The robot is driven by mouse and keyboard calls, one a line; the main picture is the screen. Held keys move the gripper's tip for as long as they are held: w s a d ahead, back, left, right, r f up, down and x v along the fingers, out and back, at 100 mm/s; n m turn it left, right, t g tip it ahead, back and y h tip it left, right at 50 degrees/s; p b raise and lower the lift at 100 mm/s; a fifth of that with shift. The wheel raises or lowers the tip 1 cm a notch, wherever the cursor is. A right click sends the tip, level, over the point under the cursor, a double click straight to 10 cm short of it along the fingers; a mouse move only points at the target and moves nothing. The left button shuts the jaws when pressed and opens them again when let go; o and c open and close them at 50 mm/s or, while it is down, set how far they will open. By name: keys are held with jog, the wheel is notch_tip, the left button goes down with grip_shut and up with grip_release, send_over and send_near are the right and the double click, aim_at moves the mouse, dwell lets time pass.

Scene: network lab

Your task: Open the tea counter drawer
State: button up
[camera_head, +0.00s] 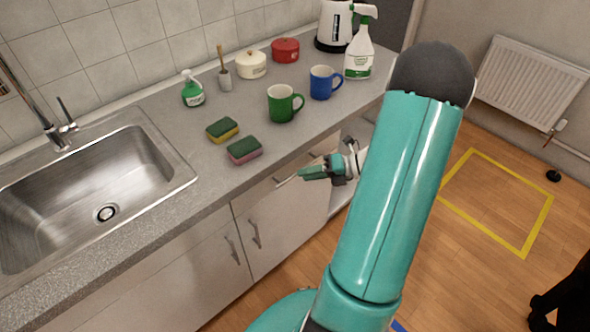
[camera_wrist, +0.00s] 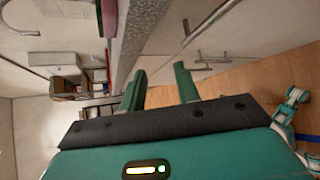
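The drawer front (camera_head: 268,193) is a pale panel under the grey counter and looks closed. Its bar handle (camera_head: 285,180) lies just left of my gripper's fingertips in the head view. In the wrist view a bar (camera_wrist: 186,27), likely this handle, shows beyond the fingers, apart from them. My gripper (camera_head: 308,174) has green fingers and is beside the counter front, below the edge. In the wrist view my gripper (camera_wrist: 160,84) is open, with nothing between its fingers. My arm hides part of the counter front to the right.
The counter (camera_head: 172,130) holds a sink (camera_head: 100,180), two sponges (camera_head: 244,150), a green mug (camera_head: 283,103), a blue mug (camera_head: 323,83) and spray bottles (camera_head: 359,55). Cabinet doors with upright handles (camera_head: 255,234) are below.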

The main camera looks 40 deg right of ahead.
jog(key=s+d+f+m+t+h, duration=0.35)
jog(key=d+f+m+t, duration=0.2)
jog(key=d+m, duration=0.3)
jog(key=shift+m+g+y, duration=0.35)
jog(key=shift+m, duration=0.1)
jog(key=x, duration=0.9)
jog(key=f+x, duration=0.1)
jog(key=x, duration=0.3)
jog(key=shift+a, duration=0.25)
jog(key=shift+c, duration=0.2)
grip_shut()
